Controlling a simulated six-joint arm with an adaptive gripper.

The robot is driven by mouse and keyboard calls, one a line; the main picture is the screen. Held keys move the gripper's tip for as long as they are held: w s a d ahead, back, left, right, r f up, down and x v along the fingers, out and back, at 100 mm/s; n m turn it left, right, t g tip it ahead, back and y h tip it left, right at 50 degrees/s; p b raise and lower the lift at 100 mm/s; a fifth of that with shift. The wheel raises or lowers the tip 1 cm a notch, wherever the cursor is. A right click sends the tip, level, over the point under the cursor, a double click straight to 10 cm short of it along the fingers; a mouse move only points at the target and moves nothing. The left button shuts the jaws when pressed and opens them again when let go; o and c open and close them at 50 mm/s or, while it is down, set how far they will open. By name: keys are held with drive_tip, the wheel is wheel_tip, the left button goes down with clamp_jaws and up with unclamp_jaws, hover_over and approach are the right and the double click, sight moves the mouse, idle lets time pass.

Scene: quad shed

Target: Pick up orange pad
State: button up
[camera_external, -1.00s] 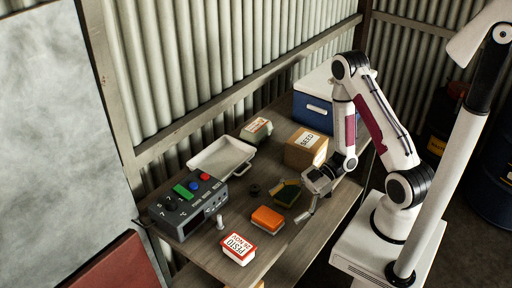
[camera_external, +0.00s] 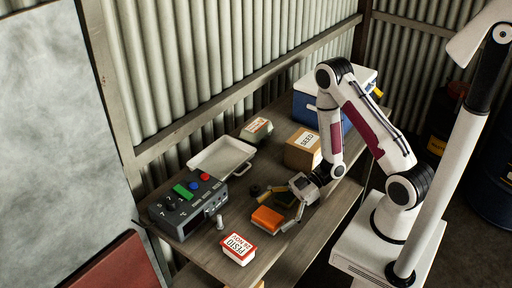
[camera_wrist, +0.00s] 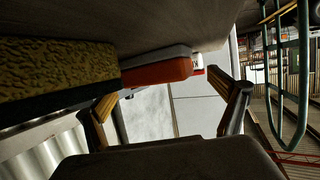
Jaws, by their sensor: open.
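The orange pad (camera_external: 267,219) lies flat on the wooden bench, between the red-and-white labelled box and my gripper. In the wrist view the orange pad (camera_wrist: 157,74) shows ahead, between the two fingers, with a greyish layer along one side. My gripper (camera_external: 275,211) is open and low over the bench, its fingers pointing toward the pad, one on each side. In the wrist view my gripper (camera_wrist: 172,98) has its yellowish fingers well apart with nothing held. Contact with the pad cannot be told.
A yellow-and-dark textured pad (camera_wrist: 55,68) is close beside one finger. A labelled red-and-white box (camera_external: 239,249), grey control box (camera_external: 188,207), white tray (camera_external: 222,158), cardboard seed box (camera_external: 300,152) and blue cooler (camera_external: 305,110) stand on the bench. The bench's front edge is near.

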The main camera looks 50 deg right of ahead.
sight(272, 214)
drive_tip(key=shift+c, duration=0.4)
drive_tip(key=c, duration=1.2)
drive_tip(key=shift+c, duration=0.2)
drive_tip(key=shift+r, duration=0.1)
drive_tip(key=shift+c, duration=0.6)
wheel_tip(272, 214, up, 10)
drive_tip(key=shift+f, duration=0.2)
